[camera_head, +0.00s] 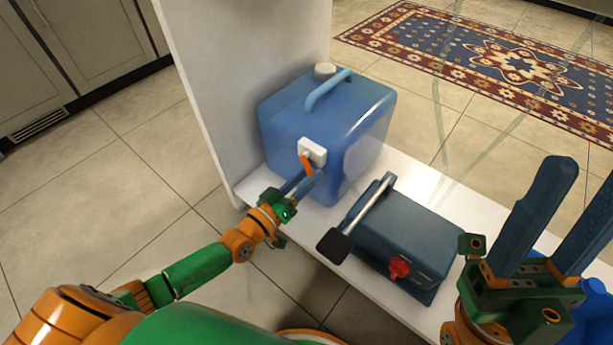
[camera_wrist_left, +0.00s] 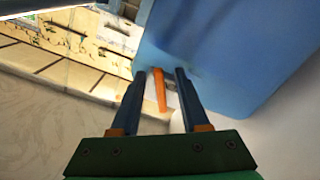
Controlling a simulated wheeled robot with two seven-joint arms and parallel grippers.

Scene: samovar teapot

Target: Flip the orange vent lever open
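The orange vent lever (camera_head: 306,164) hangs from a white fitting (camera_head: 312,151) on the front of the blue container (camera_head: 294,115). My left gripper (camera_head: 304,183) is right at the lever, in front of the container. In the left wrist view, the lever (camera_wrist_left: 158,90) stands between the two fingers of the left gripper (camera_wrist_left: 158,84), with a gap on each side. The fingers are apart and not closed on it. My right gripper (camera_head: 567,200) is at the lower right, fingers spread and empty, away from the container.
The container stands on a white shelf (camera_head: 411,178) beside an upright white panel (camera_head: 240,90). A dark blue box (camera_head: 413,245) with a red knob (camera_head: 399,268) and a black-ended lever arm (camera_head: 355,222) is to its right. Another blue object (camera_head: 594,305) is partly hidden behind my right gripper.

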